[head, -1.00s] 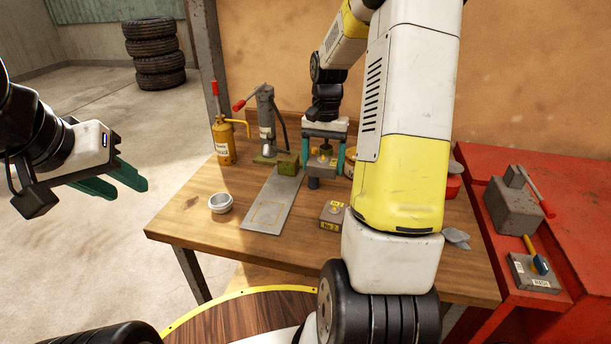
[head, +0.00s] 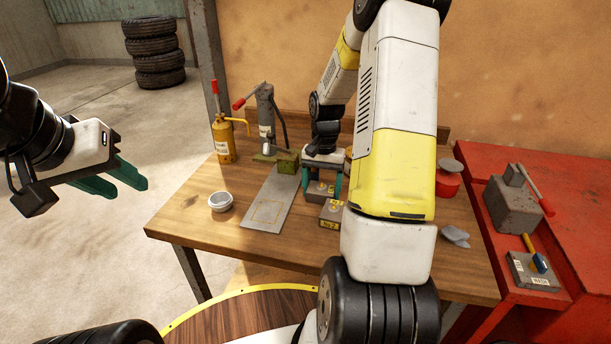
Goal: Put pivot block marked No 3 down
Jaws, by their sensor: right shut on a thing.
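My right gripper (head: 322,184) has its teal fingers pointing down and is shut on a grey pivot block (head: 317,190) with a yellow mark on top. The block is low over the wooden bench, just behind another grey block (head: 331,214) with a yellow label that seems to read No 2. I cannot tell whether the held block touches the bench, and its number is not readable. A flat grey plate (head: 268,212) with a yellow outline lies to the left. My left gripper (head: 128,188) is open and empty, off the bench's left side.
A red cabinet (head: 490,165) adjoins on the right. The bench's front left is clear.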

